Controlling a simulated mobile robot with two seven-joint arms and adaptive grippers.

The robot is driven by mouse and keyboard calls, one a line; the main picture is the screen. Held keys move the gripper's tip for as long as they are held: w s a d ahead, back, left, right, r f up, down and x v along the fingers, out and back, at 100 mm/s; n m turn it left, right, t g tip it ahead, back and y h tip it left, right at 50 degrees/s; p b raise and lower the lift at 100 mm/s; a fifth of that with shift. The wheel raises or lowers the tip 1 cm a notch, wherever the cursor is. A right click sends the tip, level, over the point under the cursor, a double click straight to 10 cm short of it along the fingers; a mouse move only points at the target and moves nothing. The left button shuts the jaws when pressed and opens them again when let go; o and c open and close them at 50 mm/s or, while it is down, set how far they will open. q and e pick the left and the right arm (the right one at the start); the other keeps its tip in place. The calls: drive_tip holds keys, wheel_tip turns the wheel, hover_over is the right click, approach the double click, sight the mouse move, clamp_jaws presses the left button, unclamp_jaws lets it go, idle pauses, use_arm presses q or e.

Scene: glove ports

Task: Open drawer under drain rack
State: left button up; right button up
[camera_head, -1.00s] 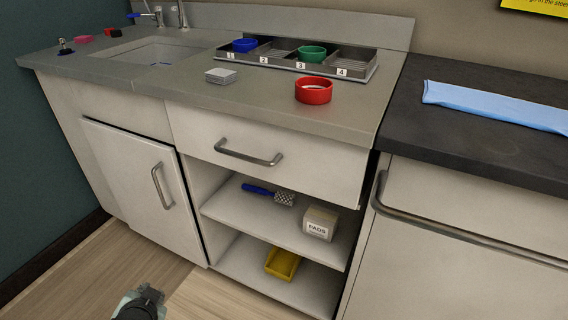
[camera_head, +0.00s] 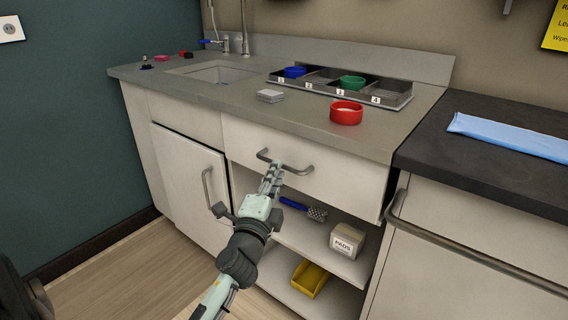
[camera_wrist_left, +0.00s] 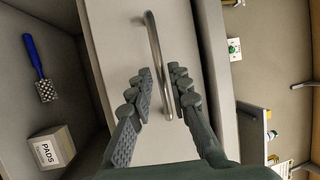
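The drawer (camera_head: 345,182) is a pale front under the counter, below the drain rack (camera_head: 334,101) with numbered compartments. It looks shut. Its grey bar handle (camera_head: 298,170) runs across the front. My left gripper (camera_head: 271,170) is at the handle, covering part of it. In the left wrist view the fingers (camera_wrist_left: 160,72) are apart, one on each side of the handle bar (camera_wrist_left: 153,40), with visible gaps at the bar. The drawer front (camera_wrist_left: 112,50) lies behind them. Whether the fingers touch the bar is unclear. My right gripper is not in view.
Below the drawer are open shelves with a blue-handled brush (camera_head: 297,205), a PADS box (camera_head: 347,240) and a yellow bin (camera_head: 310,278). A cupboard door (camera_head: 189,185) is left, a dark-topped cabinet (camera_head: 480,152) right. A red bowl (camera_head: 346,113) stands near the counter edge.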

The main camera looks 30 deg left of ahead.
use_arm(q)
drive_tip(key=shift+x, duration=1.75)
drive_tip(key=shift+c, duration=0.2)
clamp_jaws()
